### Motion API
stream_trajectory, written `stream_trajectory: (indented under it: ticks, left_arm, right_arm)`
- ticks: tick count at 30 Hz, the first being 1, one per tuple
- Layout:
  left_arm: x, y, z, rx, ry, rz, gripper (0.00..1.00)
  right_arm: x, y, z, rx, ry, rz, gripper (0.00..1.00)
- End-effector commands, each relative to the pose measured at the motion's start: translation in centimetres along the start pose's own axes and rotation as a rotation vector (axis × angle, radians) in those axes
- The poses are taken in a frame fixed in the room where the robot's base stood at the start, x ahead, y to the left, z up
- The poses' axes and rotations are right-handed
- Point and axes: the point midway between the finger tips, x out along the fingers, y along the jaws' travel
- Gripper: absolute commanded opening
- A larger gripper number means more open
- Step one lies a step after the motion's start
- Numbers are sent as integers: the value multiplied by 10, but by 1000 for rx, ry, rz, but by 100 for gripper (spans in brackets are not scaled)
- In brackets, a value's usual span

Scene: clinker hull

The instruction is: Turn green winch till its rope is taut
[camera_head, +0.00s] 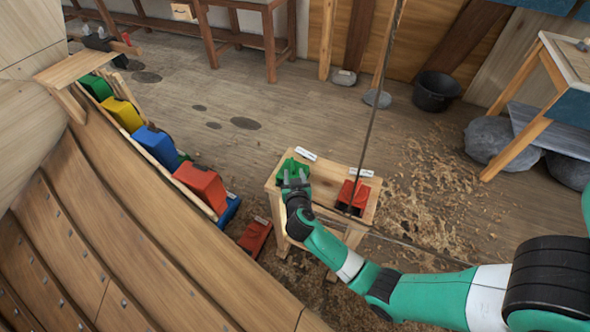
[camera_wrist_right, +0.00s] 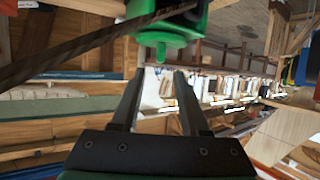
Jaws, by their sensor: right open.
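In the right wrist view, the green winch (camera_wrist_right: 170,28) is just beyond the tips of my open right gripper (camera_wrist_right: 159,74). A round green knob on it points toward the gap between the fingers, with nothing gripped. A brown rope (camera_wrist_right: 85,42) crosses diagonally to the winch, looking straight there. My left gripper is not in view.
A red winch (camera_head: 352,196) sits on the stand's right side; a rope (camera_head: 372,115) rises past it. The planked hull (camera_head: 130,225) fills the left, with coloured blocks (camera_head: 200,186) along its edge. A black bucket (camera_head: 436,91) and stones (camera_head: 488,138) stand at right.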

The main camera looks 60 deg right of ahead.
Motion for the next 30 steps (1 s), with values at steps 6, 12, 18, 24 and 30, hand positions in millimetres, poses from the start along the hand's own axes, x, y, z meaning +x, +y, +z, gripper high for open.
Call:
stream_trajectory:
  ticks: [6, 12, 18, 24, 30]
  left_arm:
    - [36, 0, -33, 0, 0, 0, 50]
    - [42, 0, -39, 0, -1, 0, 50]
    - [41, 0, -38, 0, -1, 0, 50]
    - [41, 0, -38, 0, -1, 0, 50]
    - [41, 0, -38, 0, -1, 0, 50]
  right_arm:
    - [-35, 0, -6, -4, -3, -1, 45]
    - [-43, 0, -1, -1, 0, -1, 45]
    - [-43, 0, 1, 0, 1, 0, 45]
    - [-43, 0, 0, -66, 2, -3, 45]
    - [-53, -67, 3, -458, 57, -300, 45]
